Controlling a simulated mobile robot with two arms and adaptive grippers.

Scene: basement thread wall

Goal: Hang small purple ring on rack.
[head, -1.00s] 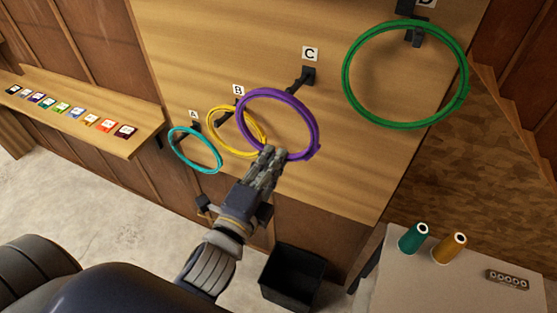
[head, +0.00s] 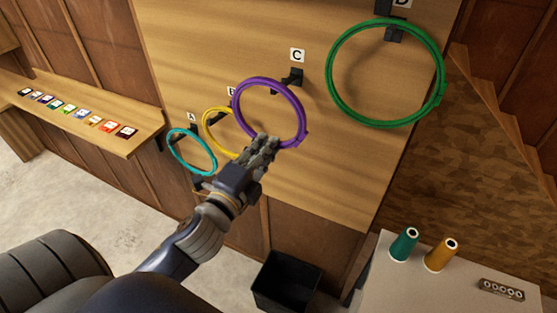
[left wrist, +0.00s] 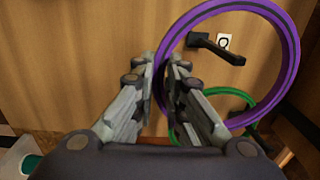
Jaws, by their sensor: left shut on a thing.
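The purple ring (head: 303,122) is held at its lower edge by my left gripper (head: 262,146), which is shut on it. The ring stands up in front of the wooden board, beside and below the label C (head: 297,55). The black hook C (head: 295,76) overlaps the ring's upper right edge in the head view. In the left wrist view, hook C (left wrist: 222,50) shows through the opening of the purple ring (left wrist: 293,55). I cannot tell whether the hook's tip passes through the ring. My right gripper is not in view.
A yellow ring (head: 206,122) at B and a teal ring (head: 171,142) at A hang left of the purple ring. A large green ring (head: 330,70) hangs at D on the right. A table (head: 400,290) with spools stands lower right, beside a black bin (head: 285,280).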

